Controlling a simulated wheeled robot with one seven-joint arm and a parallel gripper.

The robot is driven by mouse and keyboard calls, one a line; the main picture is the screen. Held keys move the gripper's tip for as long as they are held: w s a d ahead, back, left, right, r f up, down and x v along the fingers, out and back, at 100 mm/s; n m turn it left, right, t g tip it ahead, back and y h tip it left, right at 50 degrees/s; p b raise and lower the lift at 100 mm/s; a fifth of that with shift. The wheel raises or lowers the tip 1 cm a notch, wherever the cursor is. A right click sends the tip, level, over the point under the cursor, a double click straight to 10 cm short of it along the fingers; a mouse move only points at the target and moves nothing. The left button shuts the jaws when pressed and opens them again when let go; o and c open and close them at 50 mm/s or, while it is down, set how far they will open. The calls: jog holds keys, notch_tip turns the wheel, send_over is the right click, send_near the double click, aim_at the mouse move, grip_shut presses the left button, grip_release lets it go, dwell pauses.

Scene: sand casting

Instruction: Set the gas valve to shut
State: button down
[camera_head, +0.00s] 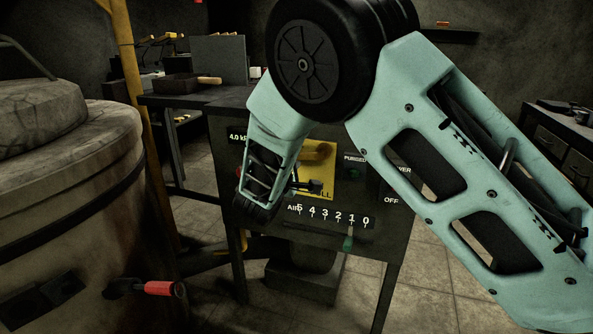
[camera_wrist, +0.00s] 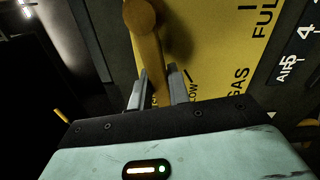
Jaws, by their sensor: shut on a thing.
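The gas valve is a yellow lever (camera_wrist: 149,48) on a round hub, mounted on a yellow plate (camera_wrist: 215,50) marked GAS. In the wrist view my gripper (camera_wrist: 160,88) is shut on the lever, one finger on each side. FULL and LOW can be read on the plate. Another mark beside the lever's end is mostly hidden by the fingers.
Below the plate is an AIR scale (camera_head: 330,216) numbered 5 to 0, with a green-tipped slider (camera_head: 348,242) near 1. PURGE and power controls are to the right. A furnace (camera_head: 70,190) with a red handle (camera_head: 158,288) stands at left. A yellow post (camera_head: 135,90) rises behind it.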

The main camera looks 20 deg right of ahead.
jog(key=shift+a+r+m+b, duration=0.1)
jog(key=shift+r+m+b, duration=0.35)
jog(key=shift+m+b, duration=0.55)
jog(key=c, duration=1.3)
grip_release()
jog(key=shift+r, duration=0.1)
jog(key=p+v, duration=0.2)
jog(key=v, duration=1.5)
jog(key=shift+s+a, duration=0.1)
jog(key=shift+s, duration=0.05)
